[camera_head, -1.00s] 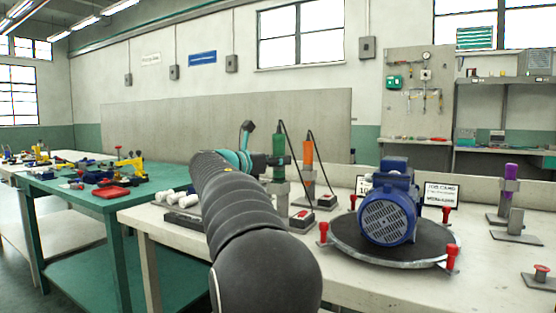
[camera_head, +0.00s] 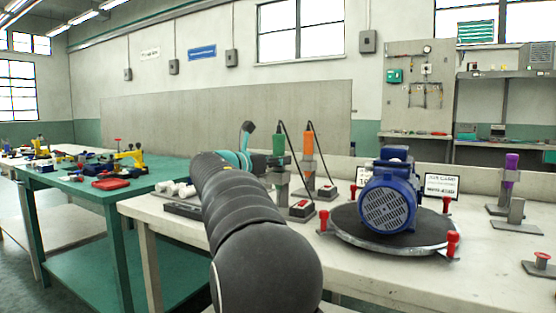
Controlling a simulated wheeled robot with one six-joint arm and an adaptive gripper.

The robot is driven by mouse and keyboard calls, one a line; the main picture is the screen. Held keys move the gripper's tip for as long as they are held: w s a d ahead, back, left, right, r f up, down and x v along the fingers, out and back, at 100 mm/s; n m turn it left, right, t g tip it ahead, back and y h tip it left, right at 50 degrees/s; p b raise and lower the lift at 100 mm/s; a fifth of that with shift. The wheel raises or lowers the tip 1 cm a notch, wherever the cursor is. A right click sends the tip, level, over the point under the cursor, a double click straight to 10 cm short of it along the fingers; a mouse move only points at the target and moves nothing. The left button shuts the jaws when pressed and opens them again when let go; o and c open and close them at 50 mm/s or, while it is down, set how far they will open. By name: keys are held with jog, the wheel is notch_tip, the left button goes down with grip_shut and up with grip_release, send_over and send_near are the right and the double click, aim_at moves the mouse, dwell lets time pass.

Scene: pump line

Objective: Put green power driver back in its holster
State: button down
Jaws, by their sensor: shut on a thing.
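The green power driver (camera_head: 279,144) stands upright at the back of the white bench, with a black cable rising from its top. My gripper (camera_head: 272,162) is shut on the lower part of the driver, at the end of my dark arm. The grey holster stand (camera_head: 281,178) is directly below the driver. My arm and gripper partly hide the stand, and I cannot tell how deep the driver sits in it. An orange driver (camera_head: 308,144) stands upright in its own stand just to the right.
A blue pump motor (camera_head: 388,200) sits on a round turntable (camera_head: 345,238) with red clamps. Boxes with red buttons (camera_head: 301,209) stand before the drivers. A purple driver (camera_head: 511,170) stands far right. White cylinders lie left of my arm. A green table (camera_head: 75,190) stands left.

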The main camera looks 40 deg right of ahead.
jog(key=c, duration=0.7)
grip_release()
jog(key=shift+s+a+r, duration=0.1)
jog(key=shift+s+a, duration=0.05)
jog(key=shift+a, duration=1.35)
jog(key=shift+s+a, duration=0.15)
jog(key=shift+a, duration=1.35)
jog(key=shift+a, duration=0.15)
jog(key=a, duration=0.7)
jog(key=s+a, duration=0.1)
jog(key=a, duration=0.3)
jog(key=shift+a+r, duration=0.15)
jog(key=shift+a, duration=0.2)
